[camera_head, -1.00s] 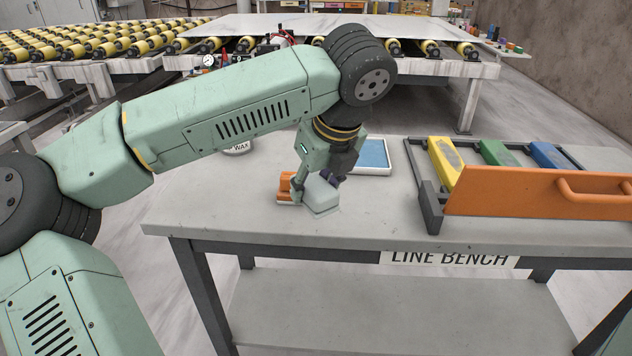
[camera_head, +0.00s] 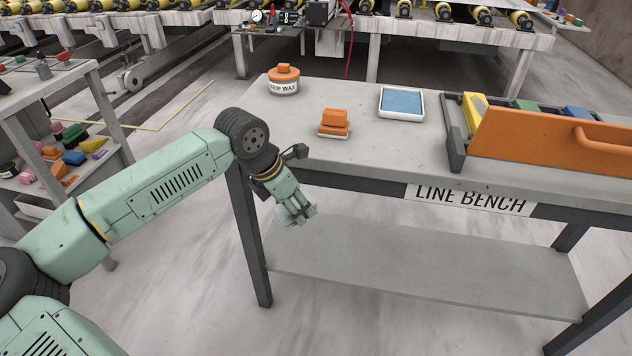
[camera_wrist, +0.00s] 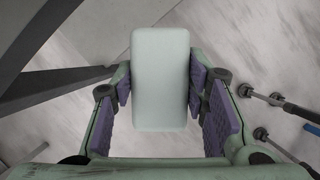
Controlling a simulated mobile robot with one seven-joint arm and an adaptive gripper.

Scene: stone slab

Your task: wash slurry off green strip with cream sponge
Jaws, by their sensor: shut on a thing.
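My gripper (camera_head: 296,210) hangs in the air off the front left of the bench, below the level of its top. It is shut on a pale, off-white block with rounded edges (camera_wrist: 160,80), which looks like the cream sponge. In the wrist view the purple finger pads press its two sides. The green strip (camera_head: 525,104) stands in the rack on the right of the bench, between a yellow strip (camera_head: 476,110) and a blue strip (camera_head: 577,112). The orange front panel hides most of the green strip, so I cannot tell how much slurry is on it.
A white tray with a blue inside (camera_head: 401,118) lies on the bench (camera_head: 380,158). An orange block on a white base (camera_head: 334,124) and a wax tub (camera_head: 284,82) stand to its left. The orange panel (camera_head: 560,142) fronts the rack. A shelf unit (camera_head: 50,110) stands left.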

